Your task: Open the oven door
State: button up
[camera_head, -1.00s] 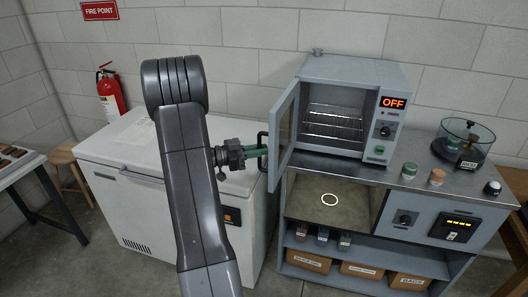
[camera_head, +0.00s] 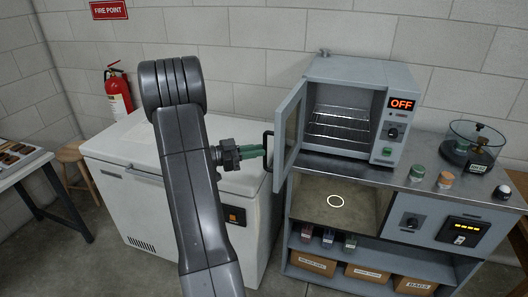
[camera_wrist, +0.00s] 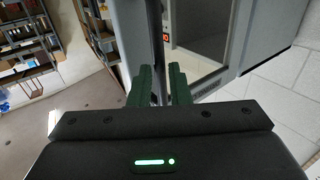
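The grey oven (camera_head: 345,68) stands on the metal counter, its display reading OFF. Its glass-paned door (camera_head: 289,130) stands wide open, swung out to the left, and the wire racks inside show. The dark door handle (camera_head: 267,150) is on the door's outer left side. My gripper (camera_head: 262,151) has green fingers pointing right at the handle. In the wrist view the fingers of my gripper (camera_wrist: 162,85) are apart, with a dark bar, seemingly the handle (camera_wrist: 156,45), seen in line with the gap. Whether they touch it I cannot tell.
A white chest freezer (camera_head: 130,155) stands below and behind my arm. Open floor lies in front of the cabinet.

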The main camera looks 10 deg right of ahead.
jog(key=a+b, duration=0.1)
jog(key=a, duration=0.9)
jog(key=shift+a+b, duration=0.25)
jog(key=shift+b, duration=0.15)
jog(key=shift+d, duration=0.1)
jog(key=p, duration=0.3)
send_over(266, 166)
jog(key=shift+w, duration=0.35)
jog(key=shift+s, duration=0.1)
